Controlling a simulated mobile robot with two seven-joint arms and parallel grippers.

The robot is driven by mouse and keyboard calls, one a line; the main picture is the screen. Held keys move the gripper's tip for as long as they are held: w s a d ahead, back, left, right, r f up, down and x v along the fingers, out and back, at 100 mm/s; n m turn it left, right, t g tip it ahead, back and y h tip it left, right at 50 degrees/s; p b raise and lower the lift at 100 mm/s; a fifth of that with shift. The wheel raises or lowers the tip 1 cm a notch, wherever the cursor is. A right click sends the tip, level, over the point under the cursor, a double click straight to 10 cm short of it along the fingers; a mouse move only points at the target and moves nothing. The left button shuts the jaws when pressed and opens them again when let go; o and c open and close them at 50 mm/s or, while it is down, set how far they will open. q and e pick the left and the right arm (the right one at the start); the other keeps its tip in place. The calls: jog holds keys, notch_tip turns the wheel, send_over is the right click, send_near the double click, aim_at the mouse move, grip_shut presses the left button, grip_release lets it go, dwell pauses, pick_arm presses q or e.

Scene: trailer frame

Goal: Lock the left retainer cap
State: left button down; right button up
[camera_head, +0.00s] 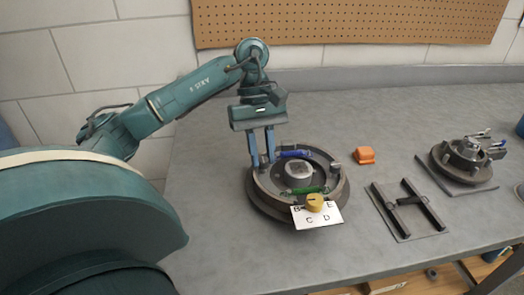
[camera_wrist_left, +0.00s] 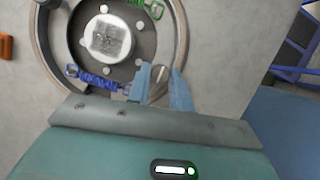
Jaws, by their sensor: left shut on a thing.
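The round brake assembly (camera_head: 330,200) lies on the grey bench, with a pale central hub (camera_head: 299,170), a blue spring (camera_head: 295,153) at its far side and a green spring (camera_head: 306,190) at its near side. My left gripper (camera_head: 263,163) points down at the left part of the assembly, inside its rim. In the left wrist view its blue fingers (camera_wrist_left: 158,90) stand beside the dark inner plate (camera_wrist_left: 130,70), at the end of the blue spring (camera_wrist_left: 98,82). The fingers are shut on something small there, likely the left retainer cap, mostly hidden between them. My right gripper is not in view.
A yellow knob (camera_head: 315,203) sits on a white lettered card (camera_head: 325,218) at the assembly's near edge. Bench is clear behind.

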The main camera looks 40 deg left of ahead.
pick_arm(q)
jog(key=c, duration=1.3)
grip_release()
jog(key=shift+o, duration=0.2)
jog(key=p+v, duration=0.5)
jog(key=v, duration=0.8)
jog(key=shift+p, duration=0.3)
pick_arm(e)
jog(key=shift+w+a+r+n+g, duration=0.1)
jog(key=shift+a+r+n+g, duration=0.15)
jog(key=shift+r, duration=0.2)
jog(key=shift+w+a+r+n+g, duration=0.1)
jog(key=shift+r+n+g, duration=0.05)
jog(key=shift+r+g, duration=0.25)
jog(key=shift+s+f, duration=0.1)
